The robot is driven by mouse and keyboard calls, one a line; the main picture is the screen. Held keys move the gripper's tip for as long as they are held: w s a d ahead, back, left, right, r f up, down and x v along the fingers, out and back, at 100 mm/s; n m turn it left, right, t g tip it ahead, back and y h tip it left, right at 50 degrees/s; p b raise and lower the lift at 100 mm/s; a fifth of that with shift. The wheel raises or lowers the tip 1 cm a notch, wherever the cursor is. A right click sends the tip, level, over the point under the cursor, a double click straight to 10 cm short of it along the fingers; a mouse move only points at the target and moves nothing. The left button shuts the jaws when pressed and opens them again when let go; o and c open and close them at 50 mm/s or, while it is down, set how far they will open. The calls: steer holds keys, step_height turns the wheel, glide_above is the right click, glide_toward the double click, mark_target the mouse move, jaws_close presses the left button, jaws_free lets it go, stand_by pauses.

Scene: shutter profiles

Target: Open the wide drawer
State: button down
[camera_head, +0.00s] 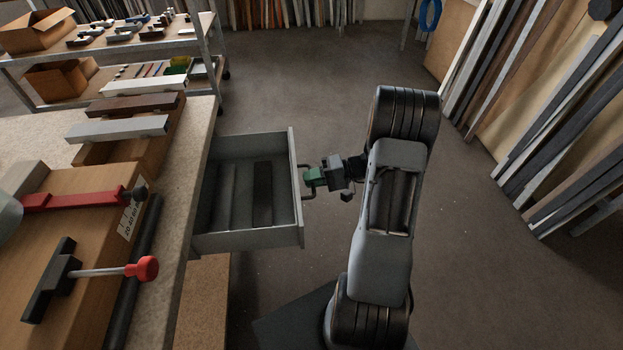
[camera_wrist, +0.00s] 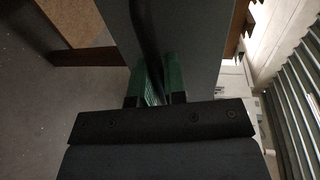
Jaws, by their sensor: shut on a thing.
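The wide drawer (camera_head: 297,190) is a grey box under the worktop and stands pulled well out, with dark strip-like profiles (camera_head: 262,194) lying inside. Its dark bar handle (camera_head: 307,196) is on the front, at the right in the head view. My gripper (camera_head: 313,178) has green fingertips and is shut on the handle. In the wrist view the green fingers (camera_wrist: 157,84) stand on either side of the dark handle bar (camera_wrist: 146,45), in front of the grey drawer front (camera_wrist: 193,42). The part of the handle between the fingers is partly hidden.
A shelf rack (camera_head: 130,45) stands behind. Long profiles (camera_head: 565,110) lean at the right. The floor (camera_head: 300,90) beyond the drawer is clear.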

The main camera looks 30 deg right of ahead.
steer(key=shift+s+f, duration=0.1)
steer(key=shift+s, duration=0.05)
steer(key=c, duration=1.2)
jaws_free()
steer(key=shift+d, duration=0.1)
steer(key=v, duration=1.3)
steer(key=shift+d, duration=0.4)
